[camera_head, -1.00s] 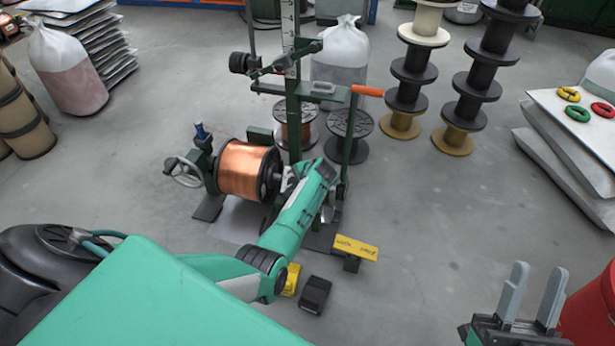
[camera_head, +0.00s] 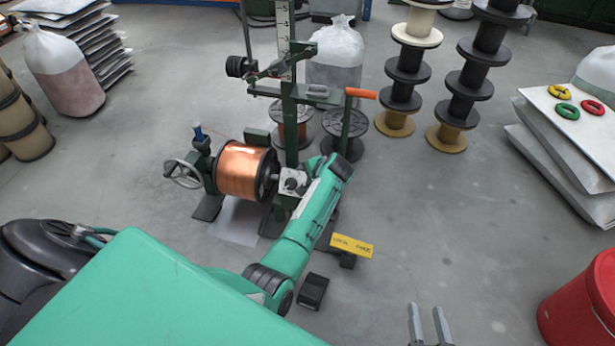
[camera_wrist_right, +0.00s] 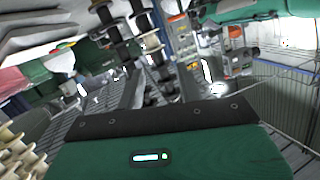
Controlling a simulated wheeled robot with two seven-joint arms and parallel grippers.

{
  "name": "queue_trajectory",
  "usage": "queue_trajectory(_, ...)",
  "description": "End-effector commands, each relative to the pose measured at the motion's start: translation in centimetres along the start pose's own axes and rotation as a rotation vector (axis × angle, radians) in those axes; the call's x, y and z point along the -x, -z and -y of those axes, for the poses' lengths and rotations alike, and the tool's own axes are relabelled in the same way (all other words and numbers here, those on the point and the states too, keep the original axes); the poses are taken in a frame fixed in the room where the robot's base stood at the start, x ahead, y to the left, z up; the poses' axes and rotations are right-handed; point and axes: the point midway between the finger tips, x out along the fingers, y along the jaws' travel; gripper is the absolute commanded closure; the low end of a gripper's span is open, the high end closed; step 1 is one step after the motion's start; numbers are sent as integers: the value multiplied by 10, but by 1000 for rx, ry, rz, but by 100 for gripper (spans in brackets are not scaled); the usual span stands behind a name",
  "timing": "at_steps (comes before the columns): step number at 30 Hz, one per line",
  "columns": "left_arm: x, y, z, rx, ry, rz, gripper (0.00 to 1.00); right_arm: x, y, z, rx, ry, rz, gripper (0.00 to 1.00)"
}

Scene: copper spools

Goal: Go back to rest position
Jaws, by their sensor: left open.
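My left arm is green and reaches from the lower left to the winding machine. The end of its wrist, at my left gripper (camera_head: 340,168), is beside the machine's post, right of the copper spool (camera_head: 242,171). I cannot make out its fingers; the wrist hides them, and nothing shows held. My right gripper (camera_head: 429,326) shows only as two grey fingertips at the bottom edge, apart and empty. In the right wrist view its two grey fingers (camera_wrist_right: 158,90) stand apart with nothing between them.
The winding machine has a green post (camera_head: 291,130) and a handwheel (camera_head: 183,174). A yellow pedal (camera_head: 351,246) and a black pedal (camera_head: 312,291) are by its base. A red bucket (camera_head: 580,310) stands at right. Stacked spools (camera_head: 408,70) stand behind.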

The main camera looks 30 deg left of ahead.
Motion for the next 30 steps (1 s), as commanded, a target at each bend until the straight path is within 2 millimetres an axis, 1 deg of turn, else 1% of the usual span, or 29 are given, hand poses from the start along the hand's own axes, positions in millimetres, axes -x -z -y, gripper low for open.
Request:
queue_trajectory(3, 6, 0, 0, 0, 0, -1, 37, 3, -9, 2, -6, 3, 44, 64)
queue_trajectory(6, 7, 0, 0, 0, 1, 0, 37, 4, -12, 3, -8, 3, 58, 64)
queue_trajectory(22, 6, -1, -1, 2, 2, -6, 37, 4, -12, 3, -7, 4, 58, 64)
queue_trajectory(26, 3, -9, -13, 22, 10, -64, 37, 4, -12, 3, -7, 4, 58, 64)
queue_trajectory(29, 4, -18, -31, 57, 18, -165, 37, 4, -12, 3, -7, 4, 58, 64)
queue_trajectory(30, 6, -21, -40, 72, 18, -216, 37, 4, -12, 3, -7, 4, 58, 64)
